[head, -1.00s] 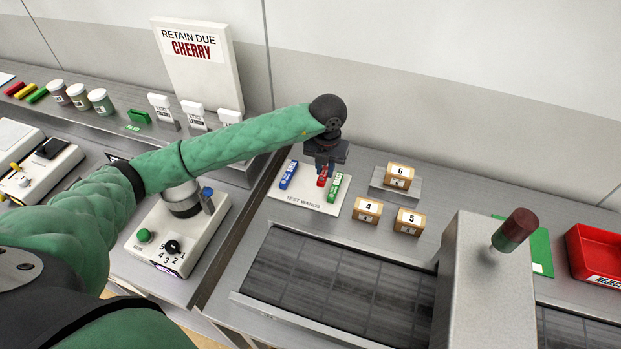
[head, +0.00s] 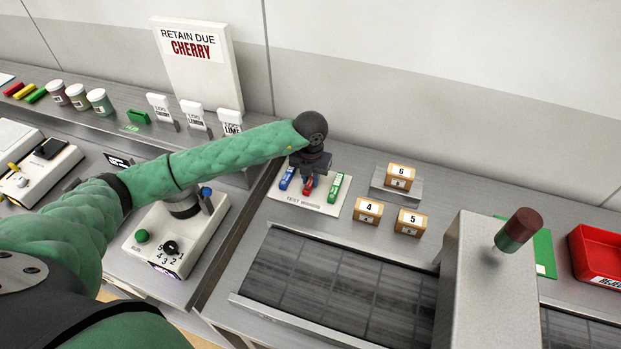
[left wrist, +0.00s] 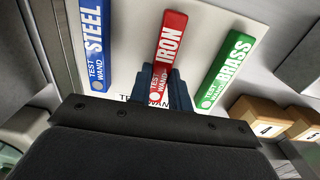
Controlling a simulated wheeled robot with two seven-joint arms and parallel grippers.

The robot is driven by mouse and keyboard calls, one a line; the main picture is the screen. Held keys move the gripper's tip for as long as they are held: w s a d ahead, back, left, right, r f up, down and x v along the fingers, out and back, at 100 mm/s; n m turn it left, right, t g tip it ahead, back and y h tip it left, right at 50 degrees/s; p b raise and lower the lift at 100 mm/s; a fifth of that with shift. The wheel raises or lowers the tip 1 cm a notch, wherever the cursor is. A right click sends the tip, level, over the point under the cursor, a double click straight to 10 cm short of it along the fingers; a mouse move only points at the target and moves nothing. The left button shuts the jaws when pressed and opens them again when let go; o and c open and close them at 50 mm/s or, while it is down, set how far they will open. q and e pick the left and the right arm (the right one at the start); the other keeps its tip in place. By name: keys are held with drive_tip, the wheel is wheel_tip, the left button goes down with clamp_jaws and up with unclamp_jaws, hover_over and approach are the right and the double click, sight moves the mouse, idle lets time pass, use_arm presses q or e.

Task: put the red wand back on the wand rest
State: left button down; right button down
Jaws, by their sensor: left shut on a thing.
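The red wand (left wrist: 170,48), marked IRON, is between my left gripper's fingers (left wrist: 165,88) in the left wrist view. It also shows in the head view (head: 308,185), under the gripper (head: 309,178), between the blue and green wands. The white wand rest (head: 327,209), marked TEST WANDS, is below; its board fills the left wrist view behind the wands (left wrist: 138,40). I cannot tell whether the red wand touches the rest. My right gripper is not in view.
Numbered boxes 4 (head: 368,211), 5 (head: 411,222) and 6 (head: 401,176) stand right of the rest. A dark conveyor (head: 335,290) and a grey housing (head: 487,275) are in front. A control box with a dial (head: 180,240) stands to the left.

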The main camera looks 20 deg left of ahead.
sight(311, 181)
use_arm(q)
drive_tip(key=shift+f, duration=0.1)
drive_tip(key=c, duration=1.4)
unclamp_jaws()
drive_tip(key=shift+c, duration=0.2)
drive_tip(key=shift+o, duration=0.7)
drive_tip(key=shift+r+b, duration=0.35)
drive_tip(key=shift+r, duration=0.05)
wheel_tip(311, 181, up, 6)
drive_tip(key=b, duration=0.3)
drive_tip(key=shift+f, duration=0.15)
drive_tip(key=shift+r+b, duration=1.25)
drive_tip(key=shift+r, duration=1.6)
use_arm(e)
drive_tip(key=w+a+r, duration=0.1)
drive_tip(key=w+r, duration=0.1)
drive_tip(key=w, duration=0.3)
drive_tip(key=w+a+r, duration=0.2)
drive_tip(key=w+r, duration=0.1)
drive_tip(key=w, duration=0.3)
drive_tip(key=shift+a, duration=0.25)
use_arm(q)
drive_tip(key=shift+s+f, duration=0.1)
